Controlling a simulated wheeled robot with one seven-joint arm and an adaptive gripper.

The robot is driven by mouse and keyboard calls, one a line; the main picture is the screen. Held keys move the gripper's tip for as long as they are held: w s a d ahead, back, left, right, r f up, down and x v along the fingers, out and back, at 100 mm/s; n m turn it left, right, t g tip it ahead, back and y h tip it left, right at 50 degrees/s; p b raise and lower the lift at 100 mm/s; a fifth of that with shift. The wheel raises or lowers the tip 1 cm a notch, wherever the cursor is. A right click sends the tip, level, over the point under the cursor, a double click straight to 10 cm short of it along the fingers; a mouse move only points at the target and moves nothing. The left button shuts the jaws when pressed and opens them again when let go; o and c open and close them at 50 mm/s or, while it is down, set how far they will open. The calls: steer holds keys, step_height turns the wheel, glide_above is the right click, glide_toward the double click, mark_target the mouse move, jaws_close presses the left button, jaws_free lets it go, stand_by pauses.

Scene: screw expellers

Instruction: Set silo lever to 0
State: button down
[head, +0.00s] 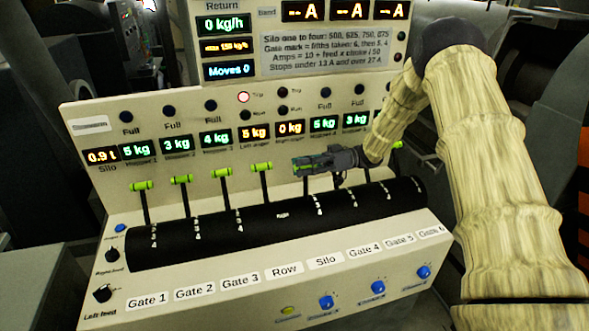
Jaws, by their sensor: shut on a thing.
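The silo lever (307,186) stands on the black curved drum, in line with the Silo label (325,261). Its dark stem rises to the jaws of my gripper (308,165), with a little green of the handle showing between them. My gripper is shut on that handle, reaching in from the right. The fingers hide most of the handle. Scale numbers are printed on the drum below the stem, but the lever's exact mark cannot be read. The Silo display (102,156) reads 0.9 t.
Green-handled levers for Gate 1 (142,185), Gate 2 (181,179), Gate 3 (221,172) and Row (262,167) stand to the left. My arm and gripper partly hide the levers on the right. Knobs (102,293) and blue buttons (326,302) line the front.

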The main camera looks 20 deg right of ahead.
steer(key=shift+w+f, duration=0.4)
steer(key=shift+w, duration=0.4)
steer(key=c, duration=1.3)
jaws_free()
steer(key=shift+r, duration=0.1)
steer(key=shift+w, duration=0.1)
steer(key=shift+a+r, duration=0.1)
steer(key=d, duration=1.2)
steer(key=shift+s, duration=0.25)
